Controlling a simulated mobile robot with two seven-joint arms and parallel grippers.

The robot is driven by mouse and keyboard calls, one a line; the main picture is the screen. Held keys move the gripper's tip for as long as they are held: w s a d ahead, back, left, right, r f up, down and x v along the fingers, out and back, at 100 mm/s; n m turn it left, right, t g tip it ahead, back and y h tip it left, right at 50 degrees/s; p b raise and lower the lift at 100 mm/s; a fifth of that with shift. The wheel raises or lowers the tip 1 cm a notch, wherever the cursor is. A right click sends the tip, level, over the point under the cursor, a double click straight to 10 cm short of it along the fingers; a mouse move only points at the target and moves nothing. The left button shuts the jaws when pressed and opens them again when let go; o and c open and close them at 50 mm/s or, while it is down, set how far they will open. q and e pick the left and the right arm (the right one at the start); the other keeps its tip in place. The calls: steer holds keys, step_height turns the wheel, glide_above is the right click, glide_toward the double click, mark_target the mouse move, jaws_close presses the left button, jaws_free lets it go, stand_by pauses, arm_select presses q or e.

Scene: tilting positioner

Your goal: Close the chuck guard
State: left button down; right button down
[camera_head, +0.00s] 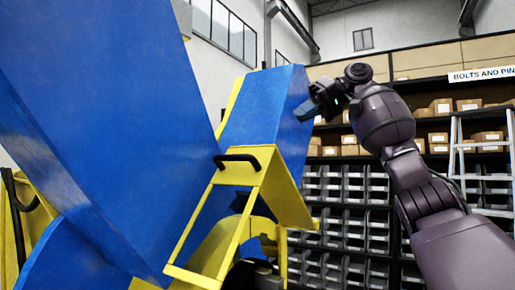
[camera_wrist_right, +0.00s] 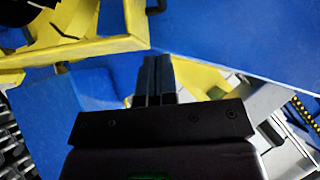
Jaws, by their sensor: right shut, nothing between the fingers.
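A yellow frame with a black handle (camera_head: 237,161), which looks like the chuck guard, stands tilted on the blue positioner (camera_head: 115,110) in the head view. Whether it is open or closed I cannot tell. My right gripper (camera_head: 304,111) is up and to the right of the handle, close to a blue block's upper right edge; contact cannot be made out. In the right wrist view its two black fingers (camera_wrist_right: 157,78) are together and empty, with yellow framing (camera_wrist_right: 100,47) and a blue panel (camera_wrist_right: 245,35) beyond them. My left gripper is out of view.
Large blue plates fill the left of the head view. Shelves with grey bins (camera_head: 345,185) and cardboard boxes (camera_head: 440,106) stand behind, with a ladder (camera_head: 455,150) at the right. Open space lies between my right arm and the shelves.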

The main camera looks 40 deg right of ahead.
glide_above(262, 172)
steer(key=d, duration=0.2)
steer(key=f, duration=0.6)
steer(key=shift+w, duration=0.4)
steer(key=shift+s+a+f, duration=0.25)
steer(key=shift+a+f, duration=0.25)
steer(key=shift+f, duration=0.25)
steer(key=shift+s+a+f, duration=0.25)
steer(key=shift+a+f, duration=0.05)
steer(key=shift+f, duration=0.1)
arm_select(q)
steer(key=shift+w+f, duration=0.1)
arm_select(e)
steer(key=shift+a+f, duration=0.2)
steer(key=shift+f, duration=0.1)
